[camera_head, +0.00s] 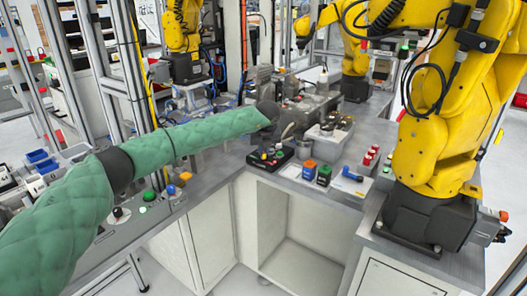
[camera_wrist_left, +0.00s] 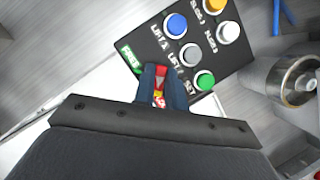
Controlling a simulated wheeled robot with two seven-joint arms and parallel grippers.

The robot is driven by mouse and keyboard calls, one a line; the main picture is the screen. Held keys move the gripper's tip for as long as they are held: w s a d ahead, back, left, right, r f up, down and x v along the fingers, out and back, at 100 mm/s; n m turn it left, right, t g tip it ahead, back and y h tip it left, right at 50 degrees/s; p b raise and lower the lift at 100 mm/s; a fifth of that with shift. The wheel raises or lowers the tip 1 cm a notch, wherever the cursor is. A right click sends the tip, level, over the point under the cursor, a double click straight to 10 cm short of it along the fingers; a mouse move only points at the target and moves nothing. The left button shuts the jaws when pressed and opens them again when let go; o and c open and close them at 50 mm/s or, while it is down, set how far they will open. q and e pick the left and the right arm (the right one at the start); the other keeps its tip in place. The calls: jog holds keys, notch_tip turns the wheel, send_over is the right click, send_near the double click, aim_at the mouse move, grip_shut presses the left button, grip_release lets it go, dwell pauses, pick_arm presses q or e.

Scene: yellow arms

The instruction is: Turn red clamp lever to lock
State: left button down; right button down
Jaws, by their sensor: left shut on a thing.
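My left gripper (camera_wrist_left: 159,90) is shut on a small red part, which appears to be the red clamp lever (camera_wrist_left: 161,72). Only a little of its red and yellow surface shows between the dark fingers in the left wrist view. The lever's base and its angle are hidden by the fingers. The grip is at the lower left edge of a black button panel (camera_wrist_left: 228,62), beside a green label. In the head view my left arm reaches in from the left in a green sleeve, with the gripper (camera_head: 287,132) above the bench; its fingertips are hard to make out there. My right gripper is not in view.
The panel carries blue (camera_wrist_left: 175,26), grey, green, white and yellow buttons close to the fingers. A metal cylinder (camera_wrist_left: 291,80) stands at the right in the wrist view.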

pick_arm(q)
jog(key=c, duration=1.4)
grip_release()
jog(key=shift+c, duration=0.2)
